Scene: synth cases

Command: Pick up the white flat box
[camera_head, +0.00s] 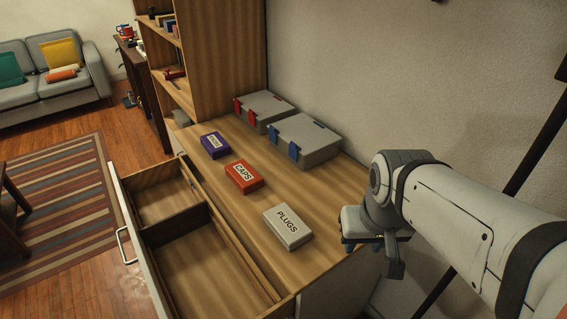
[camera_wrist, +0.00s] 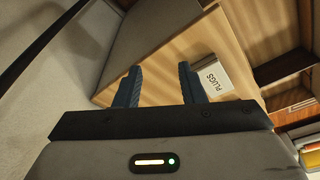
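The white flat box (camera_head: 287,227), labelled PLUGS, lies flat on the wooden cabinet top near its front right end. In the wrist view the white flat box (camera_wrist: 214,77) lies beyond and to the right of my fingers. My gripper (camera_wrist: 158,72) is open, with two blue-grey fingers apart and nothing between them but the wooden top behind. In the head view my gripper (camera_head: 372,246) is to the right of the box, by the end of the cabinet top, and apart from the box.
A red CAPS box (camera_head: 244,177) and a purple box (camera_head: 214,145) lie on the cabinet top (camera_head: 212,176). Two grey cases with red (camera_head: 264,108) and blue (camera_head: 304,139) latches stand against the wall. An open, divided drawer (camera_head: 168,225) juts out at the left and looks empty.

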